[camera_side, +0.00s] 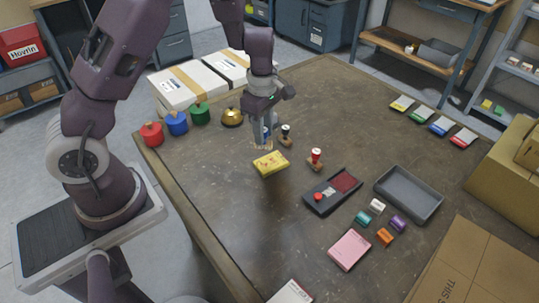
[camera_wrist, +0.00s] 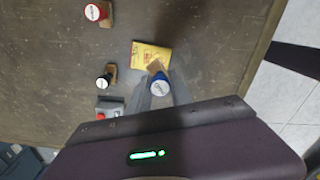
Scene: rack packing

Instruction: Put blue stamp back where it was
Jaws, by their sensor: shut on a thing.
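My gripper (camera_side: 262,143) is shut on the blue stamp (camera_wrist: 160,87), which also shows partly between the fingers in the side view (camera_side: 267,131). Its blue handle and white top label face the wrist camera. Its wooden base overlaps the near edge of the yellow box (camera_side: 270,164) in the wrist view; I cannot tell whether they touch. The yellow box also shows in the wrist view (camera_wrist: 150,56). The black stamp (camera_side: 286,135) stands upright beside my gripper, to its right. The red stamp (camera_side: 316,159) stands further right.
Small coloured blocks (camera_side: 384,236) and a pink pad (camera_side: 349,250) lie in front.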

